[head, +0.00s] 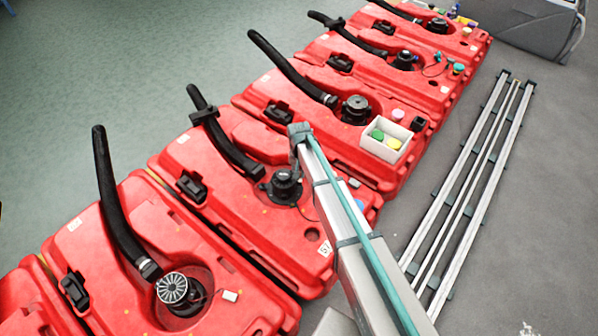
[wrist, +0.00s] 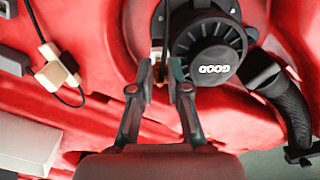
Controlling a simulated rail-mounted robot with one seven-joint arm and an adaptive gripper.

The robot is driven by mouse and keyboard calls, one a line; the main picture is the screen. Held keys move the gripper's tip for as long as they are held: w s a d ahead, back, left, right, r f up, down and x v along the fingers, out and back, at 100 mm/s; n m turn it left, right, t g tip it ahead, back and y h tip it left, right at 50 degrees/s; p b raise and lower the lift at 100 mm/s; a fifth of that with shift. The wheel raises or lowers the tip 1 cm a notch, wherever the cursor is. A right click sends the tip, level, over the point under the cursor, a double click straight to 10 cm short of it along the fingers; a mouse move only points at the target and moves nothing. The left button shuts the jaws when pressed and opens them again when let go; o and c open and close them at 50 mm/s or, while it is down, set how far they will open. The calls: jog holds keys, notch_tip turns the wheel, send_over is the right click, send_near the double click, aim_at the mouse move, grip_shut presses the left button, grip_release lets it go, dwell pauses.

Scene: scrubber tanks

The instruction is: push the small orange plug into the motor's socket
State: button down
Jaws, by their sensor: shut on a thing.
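The black motor (wrist: 208,48), marked GOOD, stands in a round recess of a red tank. It also shows in the head view (head: 284,186) beside my arm. My gripper (wrist: 160,72) is at the motor's left side in the wrist view, its two fingers a small gap apart. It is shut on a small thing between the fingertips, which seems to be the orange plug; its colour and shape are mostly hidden. The motor's socket cannot be made out behind the fingertips. I cannot tell whether the plug touches it.
A cream connector (wrist: 52,72) on a dark cable lies left of my gripper. A black hose (wrist: 290,105) runs at the motor's right. More red tanks (head: 130,235) with motors stand in a row. A white box (head: 386,139) with coloured caps sits on one tank. Metal rails (head: 465,180) lie right.

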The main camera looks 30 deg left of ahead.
jog(key=shift+f, duration=0.9)
jog(key=c, duration=0.6)
grip_release()
dwell(0.4)
jog(key=shift+r+p, duration=2.1)
jog(key=shift+r, duration=2.15)
